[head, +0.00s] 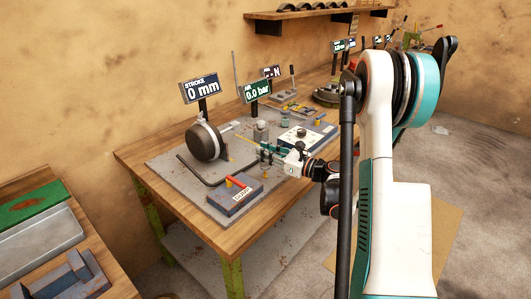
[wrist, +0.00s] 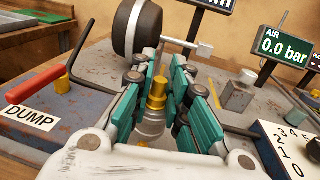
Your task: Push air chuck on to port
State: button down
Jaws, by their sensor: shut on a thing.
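In the wrist view, my gripper (wrist: 165,62) has its teal fingers closed around a brass and grey stepped fitting, which looks like the air chuck (wrist: 156,92). The fitting stands between the fingers with its brass end up. In the head view my gripper (head: 268,154) is low over the grey plate, and the fitting is too small to make out. A black brake chamber (head: 205,141) with a pale band stands beyond the fingers; it also shows in the wrist view (wrist: 136,28). I cannot make out the port for sure.
The red-handled DUMP block (head: 236,193) lies at the plate's front. A numbered dial box (head: 306,136) is to the right. The AIR sign (head: 257,90) reads 0.0 bar and the STROKE sign (head: 201,88) 0 mm. A dark bent bar (head: 205,176) lies near the chamber.

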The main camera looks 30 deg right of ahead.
jog(key=shift+f+b, duration=1)
jog(key=shift+f, duration=0.2)
jog(key=c, duration=1.5)
grip_release()
jog(key=shift+o, duration=0.2)
jog(key=v, duration=1.2)
